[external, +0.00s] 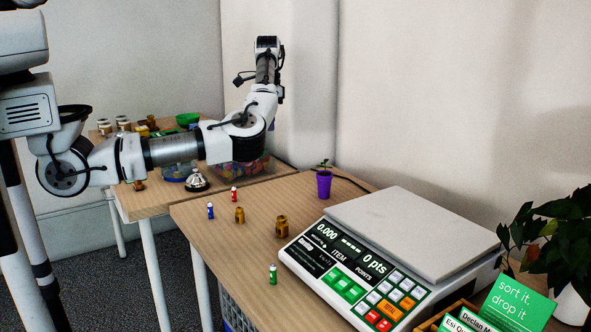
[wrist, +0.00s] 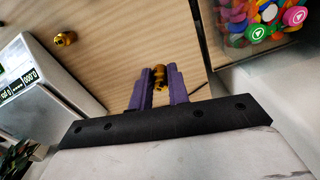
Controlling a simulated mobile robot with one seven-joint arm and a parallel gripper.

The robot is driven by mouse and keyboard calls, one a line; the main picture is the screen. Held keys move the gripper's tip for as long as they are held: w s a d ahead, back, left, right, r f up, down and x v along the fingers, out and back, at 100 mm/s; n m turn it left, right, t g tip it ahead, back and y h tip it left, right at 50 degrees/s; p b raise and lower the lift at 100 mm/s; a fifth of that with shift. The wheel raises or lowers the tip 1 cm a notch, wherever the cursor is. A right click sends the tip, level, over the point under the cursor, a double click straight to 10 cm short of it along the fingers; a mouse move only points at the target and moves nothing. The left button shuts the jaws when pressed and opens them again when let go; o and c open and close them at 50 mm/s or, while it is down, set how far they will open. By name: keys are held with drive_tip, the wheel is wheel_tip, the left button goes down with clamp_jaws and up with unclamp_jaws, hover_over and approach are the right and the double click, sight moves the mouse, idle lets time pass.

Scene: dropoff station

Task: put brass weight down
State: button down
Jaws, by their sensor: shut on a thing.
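In the wrist view, my gripper (wrist: 159,84) has two purple fingers shut on a small brass weight (wrist: 160,76). The weight sits between the fingertips, over the wooden table (wrist: 120,50); its height above the table is hard to tell. In the external view my arm is raised over the far part of the table, and the fingers and held weight cannot be made out. Two other brass weights stand on the table, one left (external: 239,215) and a bigger one (external: 281,227) by the scale. One loose weight shows in the wrist view (wrist: 65,39).
A white scale (external: 412,232) reads 0.000 at the right. A purple plant pot (external: 324,184) stands behind it. Small red (external: 234,194), blue (external: 210,211) and green (external: 272,274) figures stand nearby. A bin of colourful tokens (wrist: 265,22) is at the wrist view's upper right.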

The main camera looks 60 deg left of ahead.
sight(269, 193)
drive_tip(key=f, duration=0.6)
drive_tip(key=f+p, duration=0.1)
drive_tip(key=f, duration=0.6)
drive_tip(key=a+f, duration=0.1)
drive_tip(key=f, duration=0.6)
drive_tip(key=shift+p, duration=0.4)
drive_tip(key=shift+a+f, duration=0.1)
drive_tip(key=shift+f, duration=0.05)
drive_tip(key=c, duration=1.3)
unclamp_jaws()
drive_tip(key=shift+c, duration=0.2)
wheel_tip(269, 193, up, 12)
drive_tip(key=b, duration=0.1)
drive_tip(key=shift+b, duration=0.35)
